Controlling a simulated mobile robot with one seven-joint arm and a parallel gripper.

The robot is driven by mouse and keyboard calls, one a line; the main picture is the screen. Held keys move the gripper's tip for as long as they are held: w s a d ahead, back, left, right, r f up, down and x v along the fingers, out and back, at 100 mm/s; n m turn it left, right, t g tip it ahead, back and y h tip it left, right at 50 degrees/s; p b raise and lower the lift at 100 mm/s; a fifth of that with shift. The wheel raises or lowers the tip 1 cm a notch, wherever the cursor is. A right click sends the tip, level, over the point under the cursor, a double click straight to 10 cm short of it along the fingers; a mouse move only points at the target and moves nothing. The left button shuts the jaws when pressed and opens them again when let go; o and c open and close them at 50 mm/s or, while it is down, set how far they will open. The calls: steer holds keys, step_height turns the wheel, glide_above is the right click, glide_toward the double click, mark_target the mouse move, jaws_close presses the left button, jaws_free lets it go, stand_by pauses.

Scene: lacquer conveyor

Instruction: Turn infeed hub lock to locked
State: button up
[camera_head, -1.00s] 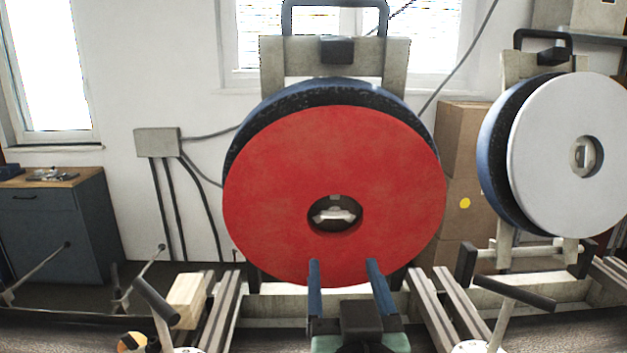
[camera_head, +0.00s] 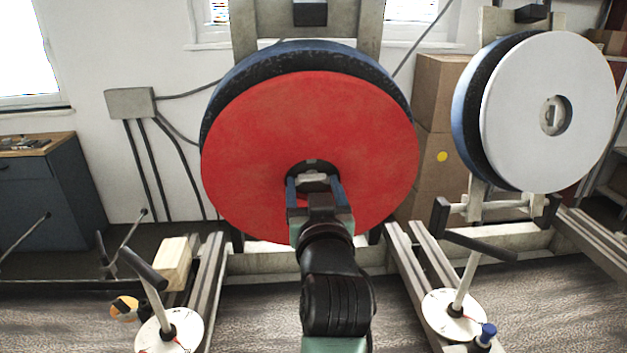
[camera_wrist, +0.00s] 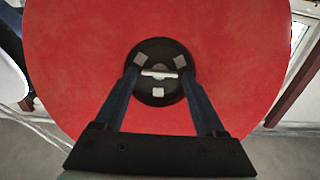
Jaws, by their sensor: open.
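A large red disc (camera_head: 310,120) faces me with a dark round hub (camera_wrist: 158,94) at its centre. A pale lock bar (camera_wrist: 159,74) lies about level across the upper part of this hub in the wrist view. My gripper (camera_head: 314,184) is open at the hub, one finger on each side of the bar. In the wrist view my gripper (camera_wrist: 159,76) has its fingertips over the hub's sides, and I cannot tell whether they touch the bar. In the head view my fingers partly hide the hub. No label shows which hub is the infeed one.
A white disc (camera_head: 530,100) on a second stand at the right has a hub with an upright bar (camera_head: 551,115). Levers on round white bases stand at left (camera_head: 154,290) and right (camera_head: 466,265). Metal rails (camera_head: 205,275) flank my arm. A wooden block (camera_head: 175,262) lies at left.

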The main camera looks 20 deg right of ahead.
steer(key=shift+w+d, duration=0.1)
steer(key=shift+w, duration=0.15)
steer(key=shift+c, duration=0.3)
steer(key=c, duration=1)
steer(key=shift+c, duration=0.2)
